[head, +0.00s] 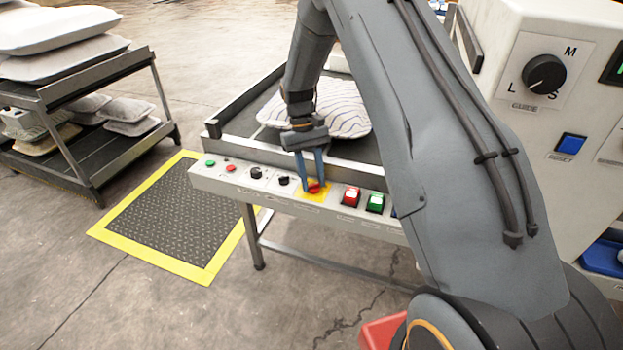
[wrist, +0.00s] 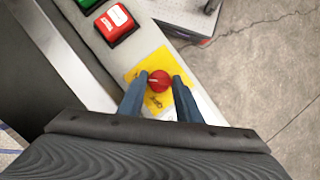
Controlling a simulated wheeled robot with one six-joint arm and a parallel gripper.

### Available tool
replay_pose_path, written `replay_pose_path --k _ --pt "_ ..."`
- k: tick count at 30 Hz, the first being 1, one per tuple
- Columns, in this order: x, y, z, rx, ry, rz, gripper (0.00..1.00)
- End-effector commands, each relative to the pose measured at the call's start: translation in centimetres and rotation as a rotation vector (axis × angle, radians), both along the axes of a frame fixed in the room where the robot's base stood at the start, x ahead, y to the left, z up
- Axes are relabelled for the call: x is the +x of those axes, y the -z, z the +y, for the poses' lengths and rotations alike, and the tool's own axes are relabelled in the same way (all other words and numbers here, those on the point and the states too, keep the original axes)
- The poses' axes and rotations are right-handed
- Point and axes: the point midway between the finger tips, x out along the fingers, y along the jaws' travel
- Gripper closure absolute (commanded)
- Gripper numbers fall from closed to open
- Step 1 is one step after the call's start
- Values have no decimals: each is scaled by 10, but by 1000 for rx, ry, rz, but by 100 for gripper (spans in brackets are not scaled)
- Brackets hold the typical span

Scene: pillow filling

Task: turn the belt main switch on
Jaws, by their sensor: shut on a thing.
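The belt main switch (head: 314,187) is a red rotary knob on a yellow plate, set in the pale control strip along the belt's front edge. It also shows in the wrist view (wrist: 158,81), with a pale mark across the knob. My gripper (head: 314,181) reaches down to it from above. In the wrist view my gripper's two blue fingers (wrist: 160,80) stand on either side of the red knob and are shut on it. Part of the yellow plate's lettering is hidden by the fingers.
A red button (head: 351,196) and a green button (head: 375,202) sit right of the switch; black knobs (head: 256,173) sit left. A striped pillow (head: 330,108) lies on the belt behind. A pillow rack (head: 75,130) stands at the left, beyond a yellow-edged floor mat (head: 165,215).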

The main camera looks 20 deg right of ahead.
Motion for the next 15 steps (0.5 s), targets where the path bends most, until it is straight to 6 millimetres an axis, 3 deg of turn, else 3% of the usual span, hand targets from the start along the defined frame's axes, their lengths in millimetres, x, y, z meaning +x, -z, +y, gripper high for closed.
replay_pose_path --k 11,12,15 --pt "5 -2 0 1 5 -13 91" --pt "5 -2 0 1 5 -13 67" --pt "4 -2 0 0 5 -10 50"
